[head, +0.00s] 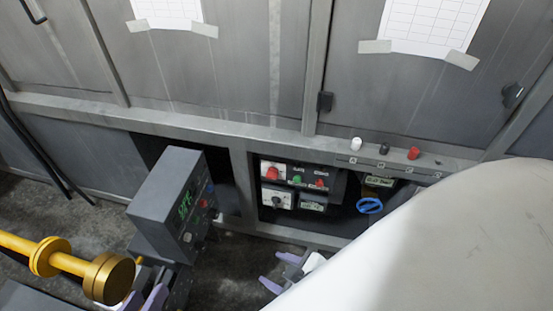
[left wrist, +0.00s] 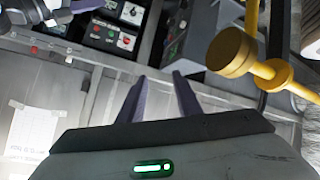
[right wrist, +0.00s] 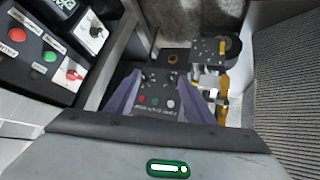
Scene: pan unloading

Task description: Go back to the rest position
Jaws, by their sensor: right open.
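My left gripper (head: 150,290) is low in the head view, partly cut off by the bottom edge, below the dark box. In the left wrist view its two purple fingers (left wrist: 158,98) stand apart with nothing between them. My right gripper (head: 278,272) is below the control recess in the head view, largely hidden by a pale arm part. In the right wrist view its fingers (right wrist: 165,105) are spread. A dark box with buttons (right wrist: 155,90) shows beyond and between them; I see no grip on it.
A dark box with green display (head: 165,205) stands before the grey cabinet (head: 260,60). A yellow bar with round end (head: 108,278) is close to my left gripper. The recess holds switch modules (head: 290,178) and a blue knob (head: 369,206). Floor (head: 235,262) shows between the grippers.

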